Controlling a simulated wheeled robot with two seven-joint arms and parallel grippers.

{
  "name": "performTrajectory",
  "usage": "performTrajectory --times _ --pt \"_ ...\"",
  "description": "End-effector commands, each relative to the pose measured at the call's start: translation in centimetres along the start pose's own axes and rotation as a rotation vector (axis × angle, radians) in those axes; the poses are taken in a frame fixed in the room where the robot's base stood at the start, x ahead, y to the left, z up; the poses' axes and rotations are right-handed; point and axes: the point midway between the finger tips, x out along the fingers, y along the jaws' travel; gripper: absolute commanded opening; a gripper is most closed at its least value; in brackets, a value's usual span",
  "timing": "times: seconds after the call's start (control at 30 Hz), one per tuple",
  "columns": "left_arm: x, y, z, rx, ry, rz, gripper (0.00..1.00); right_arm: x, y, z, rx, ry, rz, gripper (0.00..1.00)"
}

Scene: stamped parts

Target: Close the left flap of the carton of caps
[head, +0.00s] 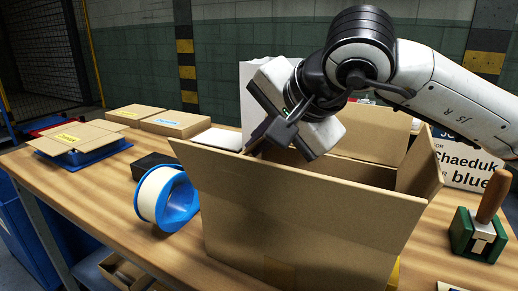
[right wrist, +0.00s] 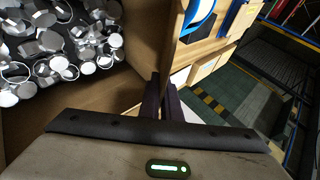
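The carton (head: 300,215) stands open on the table with its flaps up. In the right wrist view many silvery caps (right wrist: 85,45) lie inside it. The left flap (right wrist: 150,40) stands up beside the caps; in the head view it is mostly hidden behind the front flap and my gripper. My right gripper (head: 254,143) is at the top of the left flap. In the right wrist view its dark fingers (right wrist: 162,95) are close together, one on each side of the flap's edge, and look shut on it. My left gripper is not in view.
A tape roll in a blue holder (head: 165,198) and a black box (head: 152,165) stand left of the carton. Flat cartons (head: 172,122) lie at the back left. A wooden-handled stamp (head: 484,225) and a printed sign (head: 465,160) are at the right.

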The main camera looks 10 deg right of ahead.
Motion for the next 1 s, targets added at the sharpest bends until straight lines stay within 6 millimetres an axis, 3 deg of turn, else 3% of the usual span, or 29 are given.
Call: performTrajectory --times 0.27,0.4,0.73,0.87,1.0 --pt "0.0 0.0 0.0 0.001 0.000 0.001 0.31 -0.1 -0.1 0.0 0.000 0.000 -0.002 0.00" --pt "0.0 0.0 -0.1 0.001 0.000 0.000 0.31 0.0 -0.1 0.0 0.000 0.000 -0.002 0.23" --pt "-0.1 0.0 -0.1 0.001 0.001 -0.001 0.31 -0.3 -0.1 0.0 0.000 0.000 -0.001 0.23" --pt "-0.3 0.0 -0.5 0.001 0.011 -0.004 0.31 -1.8 -0.2 -0.1 0.000 0.000 -0.004 0.23" --pt "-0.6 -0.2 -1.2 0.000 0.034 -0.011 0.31 -4.6 -0.3 -0.1 0.000 0.002 -0.005 0.23"
